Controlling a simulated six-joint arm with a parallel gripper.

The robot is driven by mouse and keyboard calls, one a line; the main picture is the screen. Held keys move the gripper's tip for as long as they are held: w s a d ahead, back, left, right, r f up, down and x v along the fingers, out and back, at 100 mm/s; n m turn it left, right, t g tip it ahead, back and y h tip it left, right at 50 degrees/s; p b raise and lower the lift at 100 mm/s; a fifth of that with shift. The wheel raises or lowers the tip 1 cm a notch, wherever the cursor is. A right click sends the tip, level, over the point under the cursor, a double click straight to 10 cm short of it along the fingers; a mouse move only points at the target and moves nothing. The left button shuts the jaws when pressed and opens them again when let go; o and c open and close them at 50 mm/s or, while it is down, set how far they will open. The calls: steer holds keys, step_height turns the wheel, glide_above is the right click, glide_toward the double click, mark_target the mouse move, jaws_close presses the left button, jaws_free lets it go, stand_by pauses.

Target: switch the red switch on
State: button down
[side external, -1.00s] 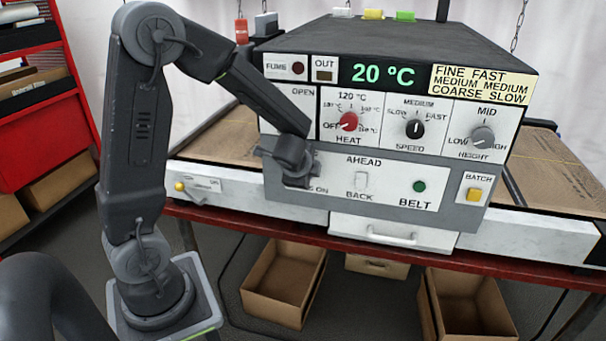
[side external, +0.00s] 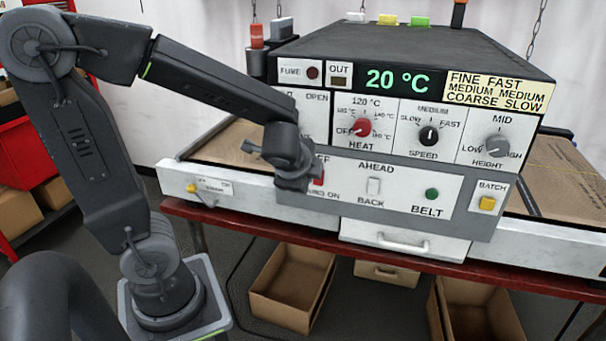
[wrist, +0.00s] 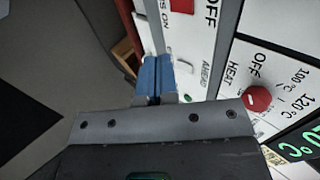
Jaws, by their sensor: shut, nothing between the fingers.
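The red switch (side external: 319,177) is on the lower left of the machine's front panel, between an OFF label and an ON label. My gripper hides part of it in the side view. In the wrist view the red switch (wrist: 181,5) shows at the top edge, cut off by the frame. I cannot tell which way it is tipped. My gripper (side external: 290,181) is in front of the panel, just left of the switch. In the wrist view its blue fingers (wrist: 156,62) are together and empty, below the switch in the picture. Contact with the panel cannot be made out.
Right of the switch are the white AHEAD/BACK switch (side external: 374,186) and the green BELT button (side external: 432,194). Above is the red HEAT knob (side external: 360,127). A drawer handle (side external: 403,243) sticks out below. The conveyor's side rail (side external: 240,190) passes below my gripper.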

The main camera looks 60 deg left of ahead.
stand_by(0.3)
steer(key=shift+s+d+f, duration=0.15)
steer(key=shift+s+f, duration=0.05)
steer(key=shift+f, duration=0.45)
steer(key=x, duration=0.4)
steer(key=r+x, duration=0.1)
steer(key=x, duration=0.3)
steer(key=w+a+x, duration=0.1)
steer(key=x, duration=0.3)
steer(key=shift+w+a+r, duration=0.1)
steer(key=shift+w+a, duration=0.05)
steer(key=shift+w, duration=0.05)
steer(key=shift+w+a, duration=0.3)
